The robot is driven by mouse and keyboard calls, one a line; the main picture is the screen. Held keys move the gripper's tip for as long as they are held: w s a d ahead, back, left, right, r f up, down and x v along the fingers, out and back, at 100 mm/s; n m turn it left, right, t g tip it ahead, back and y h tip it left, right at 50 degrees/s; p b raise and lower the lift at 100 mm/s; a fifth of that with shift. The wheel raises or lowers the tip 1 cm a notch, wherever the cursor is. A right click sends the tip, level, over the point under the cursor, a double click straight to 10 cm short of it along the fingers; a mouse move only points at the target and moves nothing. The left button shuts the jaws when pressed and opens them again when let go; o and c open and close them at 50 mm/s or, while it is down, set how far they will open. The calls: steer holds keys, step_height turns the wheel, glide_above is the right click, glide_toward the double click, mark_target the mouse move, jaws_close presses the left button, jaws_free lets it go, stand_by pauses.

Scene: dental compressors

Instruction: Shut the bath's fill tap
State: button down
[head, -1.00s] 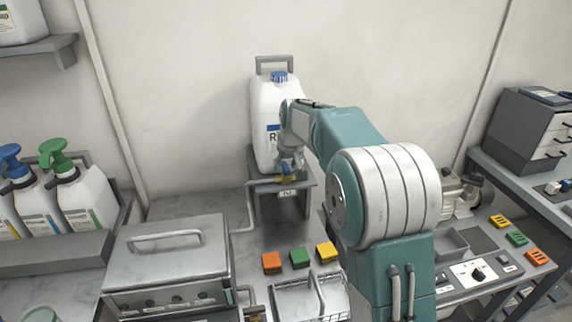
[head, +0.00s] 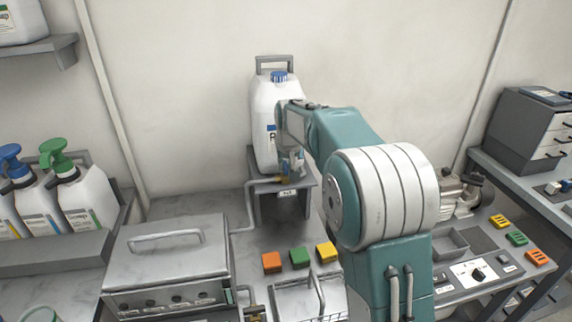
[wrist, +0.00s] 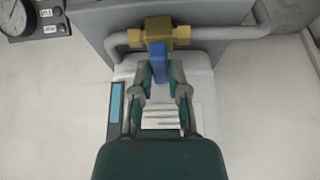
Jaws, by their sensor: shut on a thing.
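The fill tap is a brass body (wrist: 160,33) with a blue lever (wrist: 160,62), seen in the wrist view on a grey pipe (wrist: 118,42). The lever points from the brass body toward my gripper, across the pipe's line. My gripper (wrist: 160,80) is shut on the blue lever, one finger on each side. In the head view, my gripper (head: 292,165) is at the front of the grey stand, beside the brass tap body (head: 268,181); the lever is mostly hidden there. The pipe runs down to the lidded steel bath (head: 165,255).
A white jug (head: 263,120) with a blue cap stands on the grey stand (head: 305,188), close behind my gripper. Orange, green and yellow blocks (head: 299,257) lie on the counter below. Pump bottles (head: 85,205) stand at left. A gauge (wrist: 18,15) shows in the wrist view.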

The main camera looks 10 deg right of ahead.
steer(key=c, duration=0.6)
jaws_free()
steer(key=shift+f, duration=0.1)
steer(key=shift+c, duration=0.2)
steer(key=v, duration=1.2)
steer(key=shift+a, duration=0.15)
